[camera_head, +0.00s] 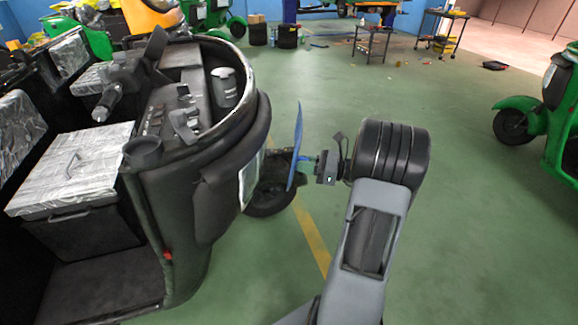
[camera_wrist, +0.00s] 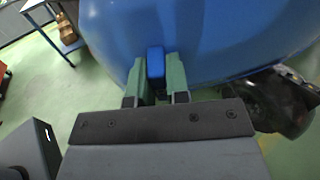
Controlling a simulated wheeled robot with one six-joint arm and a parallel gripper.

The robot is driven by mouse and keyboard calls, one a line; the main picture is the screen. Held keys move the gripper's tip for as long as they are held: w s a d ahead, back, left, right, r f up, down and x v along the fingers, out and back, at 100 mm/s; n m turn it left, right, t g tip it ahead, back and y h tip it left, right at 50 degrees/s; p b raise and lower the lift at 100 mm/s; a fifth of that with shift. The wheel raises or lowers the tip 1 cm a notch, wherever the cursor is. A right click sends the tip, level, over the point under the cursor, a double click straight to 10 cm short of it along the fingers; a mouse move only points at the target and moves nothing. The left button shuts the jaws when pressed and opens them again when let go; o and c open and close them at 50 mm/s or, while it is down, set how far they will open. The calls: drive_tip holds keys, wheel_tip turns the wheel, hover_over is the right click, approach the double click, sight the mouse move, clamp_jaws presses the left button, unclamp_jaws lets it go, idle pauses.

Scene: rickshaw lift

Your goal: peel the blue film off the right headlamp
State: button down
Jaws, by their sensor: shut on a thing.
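The blue film (camera_head: 297,145) is a thin, slightly curved sheet seen nearly edge-on in the head view, in front of the black rickshaw (camera_head: 190,195). Floor shows between the sheet and the rickshaw's body, so they look apart there. In the wrist view the film (camera_wrist: 215,35) fills the top as a broad blue surface. My gripper (camera_head: 312,163) is at the film's right side. In the wrist view its green fingers (camera_wrist: 157,72) are shut on the film's small blue tab (camera_wrist: 156,62). I cannot make out the right headlamp in either view.
The rickshaw's front wheel (camera_head: 268,197) stands low behind the film. A green vehicle (camera_head: 555,110) is at the far right. Carts (camera_head: 372,45) stand at the back. The green floor (camera_head: 460,190) to the right of my arm is clear.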

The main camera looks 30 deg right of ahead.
drive_tip(key=r+p+v, duration=0.1)
drive_tip(key=p+v, duration=0.1)
drive_tip(key=v, duration=0.7)
drive_tip(key=shift+s+d+r, duration=0.2)
drive_tip(key=shift+r, duration=0.05)
idle(0.4)
